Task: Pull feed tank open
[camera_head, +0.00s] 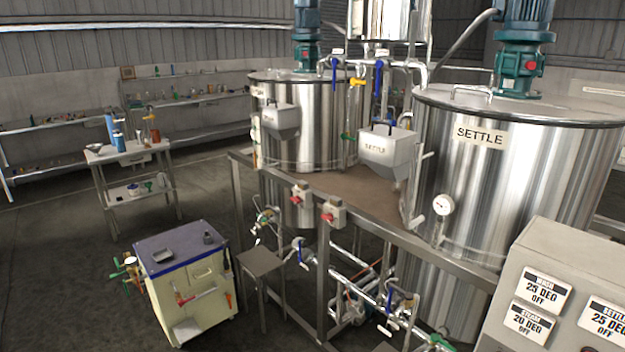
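I see no label that reads feed, so I cannot tell which vessel is the feed tank. A large steel tank (520,175) at right bears a SETTLE label (480,135) and has a flat lid with a bar handle (472,92). A second steel tank (320,120) stands left of it, with its label partly cut off from reading. A smaller steel vessel (388,20) sits higher at the back. A grey hopper marked SETTLE (388,148) and another hopper (281,119) hang by the tanks. Neither of my grippers is in view.
A cream cabinet (195,295) with a dark top stands at lower left, with valves on its side. Pipes and valves (375,300) run under the tank platform. A control box (560,290) fills the lower right. A small steel table (130,153) and shelves stand behind. Floor at left is clear.

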